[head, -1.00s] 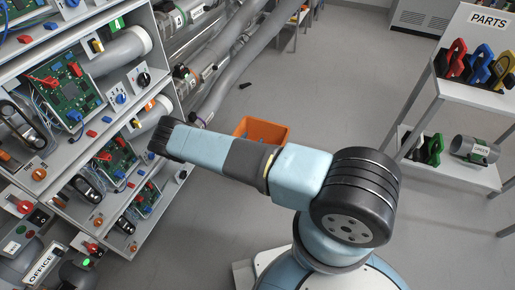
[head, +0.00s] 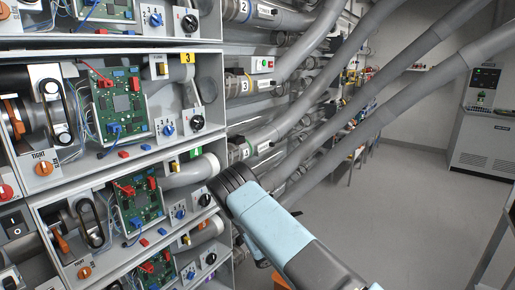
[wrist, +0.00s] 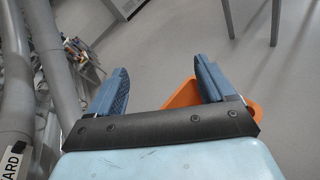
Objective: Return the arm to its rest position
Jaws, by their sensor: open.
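My arm shows in the head view as a light blue and dark grey limb reaching up from the bottom edge, beside the lower shelves of the blower rack (head: 150,150). In the head view the fingers are hidden. An orange bin (wrist: 184,94) stands on the floor below, partly behind the right finger.
Grey tubes (head: 440,35) run from the rack up to the right. A grey cabinet (head: 489,120) stands at the far right wall. A workbench (head: 365,135) with small items is at the back. The floor (head: 400,200) right of my arm is clear.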

